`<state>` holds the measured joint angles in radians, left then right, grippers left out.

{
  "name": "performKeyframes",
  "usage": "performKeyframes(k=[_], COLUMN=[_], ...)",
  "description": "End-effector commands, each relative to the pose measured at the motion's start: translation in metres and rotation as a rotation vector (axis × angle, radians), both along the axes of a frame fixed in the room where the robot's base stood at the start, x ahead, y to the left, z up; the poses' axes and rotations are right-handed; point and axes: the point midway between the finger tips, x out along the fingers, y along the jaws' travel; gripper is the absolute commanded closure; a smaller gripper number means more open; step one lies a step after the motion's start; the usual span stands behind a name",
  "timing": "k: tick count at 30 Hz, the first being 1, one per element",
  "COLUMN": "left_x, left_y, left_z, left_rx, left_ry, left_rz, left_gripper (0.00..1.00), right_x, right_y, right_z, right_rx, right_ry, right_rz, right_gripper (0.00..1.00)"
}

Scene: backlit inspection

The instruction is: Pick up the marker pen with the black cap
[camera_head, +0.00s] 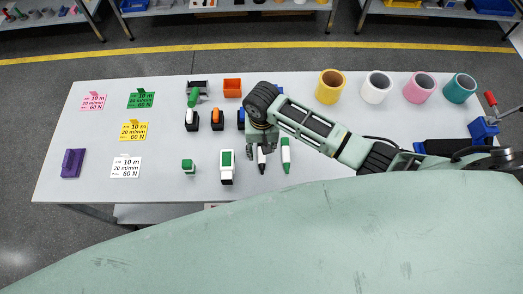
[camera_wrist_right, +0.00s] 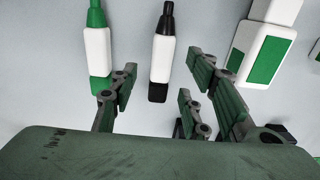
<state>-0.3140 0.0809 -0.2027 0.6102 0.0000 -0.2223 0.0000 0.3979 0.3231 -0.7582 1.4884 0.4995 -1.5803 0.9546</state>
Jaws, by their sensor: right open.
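The marker pen with the black cap (camera_wrist_right: 161,58) has a white body and black ends. In the wrist view it lies between the spread fingers of my right gripper (camera_wrist_right: 160,82), apart from them as far as I can tell. In the head view my right gripper (camera_head: 262,143) hangs over this marker (camera_head: 262,158), hiding its far end. A white marker with green ends (camera_head: 286,156) lies just to the right of it; it shows at the left in the wrist view (camera_wrist_right: 97,48). My right gripper is open and empty. My left gripper is not in view.
A white-and-green block (camera_head: 227,170) and a small green-capped item (camera_head: 188,166) stand left of the gripper. Behind are an orange bin (camera_head: 232,88) and small black holders. Tape rolls (camera_head: 376,87) stand at the back right. Label cards (camera_head: 126,166) lie left. The white table (camera_head: 70,120) has bare room between.

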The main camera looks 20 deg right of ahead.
Motion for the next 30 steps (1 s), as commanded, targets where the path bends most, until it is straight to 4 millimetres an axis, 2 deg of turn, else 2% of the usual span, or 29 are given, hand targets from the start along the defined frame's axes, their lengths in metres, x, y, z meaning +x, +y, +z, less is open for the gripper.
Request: performKeyframes(k=[3,6,13,27,30], left_x=[-0.001,0.007,0.03,0.016,0.015], left_y=[0.0,-0.001,-0.003,-0.001,-0.001], left_z=[0.003,0.003,0.005,0.004,0.004], left_rx=[0.0,-0.001,-0.005,-0.003,-0.002], left_ry=[0.001,-0.009,-0.045,-0.024,-0.022], left_rz=[0.0,0.0,0.001,0.004,0.004], left_gripper=[0.73,0.73,0.73,0.73,0.73], right_x=[-0.001,0.0,0.0,0.0,0.0], right_y=[0.0,0.0,0.0,0.0,0.0], right_z=[-0.016,-0.023,-0.025,-0.024,-0.024], right_rx=[-0.001,0.0,0.0,0.0,0.0], right_ry=[0.001,-0.001,-0.002,-0.002,-0.002], right_rz=[0.0,0.0,0.001,0.001,0.001], right_gripper=[0.57,0.57,0.57,0.97,1.0])
